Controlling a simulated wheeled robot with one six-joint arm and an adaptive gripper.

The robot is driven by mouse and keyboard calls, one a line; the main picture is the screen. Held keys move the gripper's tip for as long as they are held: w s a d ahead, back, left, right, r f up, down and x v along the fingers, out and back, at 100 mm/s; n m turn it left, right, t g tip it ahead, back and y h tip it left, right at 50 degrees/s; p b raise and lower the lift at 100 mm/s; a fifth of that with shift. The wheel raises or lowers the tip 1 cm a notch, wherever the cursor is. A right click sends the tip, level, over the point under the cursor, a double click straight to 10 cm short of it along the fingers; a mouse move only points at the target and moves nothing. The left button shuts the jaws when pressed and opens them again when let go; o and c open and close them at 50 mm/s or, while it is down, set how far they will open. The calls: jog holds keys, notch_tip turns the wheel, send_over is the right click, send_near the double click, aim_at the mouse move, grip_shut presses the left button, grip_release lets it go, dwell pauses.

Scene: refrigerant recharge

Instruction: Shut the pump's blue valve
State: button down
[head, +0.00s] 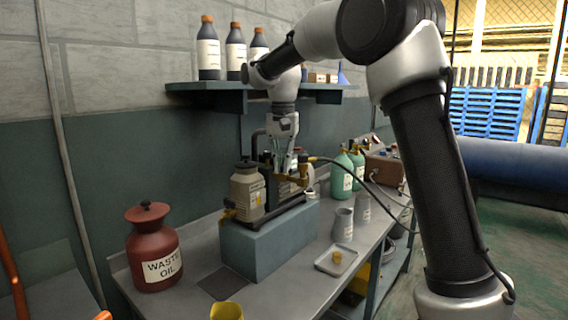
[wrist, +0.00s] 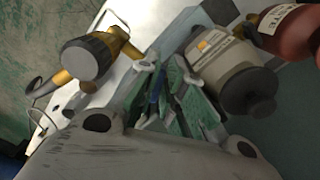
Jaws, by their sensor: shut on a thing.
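The pump (head: 247,192) stands on a blue-grey block on the bench, with its beige motor housing at the left; in the wrist view this housing (wrist: 225,62) is right of my fingers. My gripper (head: 283,168) points down over the pump's middle, and its fingers (wrist: 168,88) are close together. A small blue part (wrist: 155,86), apparently the blue valve's handle, shows between them and is mostly hidden; I take my gripper as shut on it. A brass fitting (head: 304,172) with a hose sits to the right; in the wrist view it has a round grey cap (wrist: 86,57).
A red waste oil jar (head: 153,250) stands at the front left of the bench. A small tray (head: 336,262) with a brass piece, grey cups (head: 343,225) and green bottles (head: 342,175) are to the right. A shelf (head: 215,87) with bottles hangs above, close to my arm.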

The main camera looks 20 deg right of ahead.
jog(key=m, duration=0.5)
jog(key=shift+w+a, duration=0.2)
dwell(0.4)
jog(key=c, duration=1.5)
grip_release()
jog(key=shift+c, duration=0.2)
notch_tip(320, 180, up, 12)
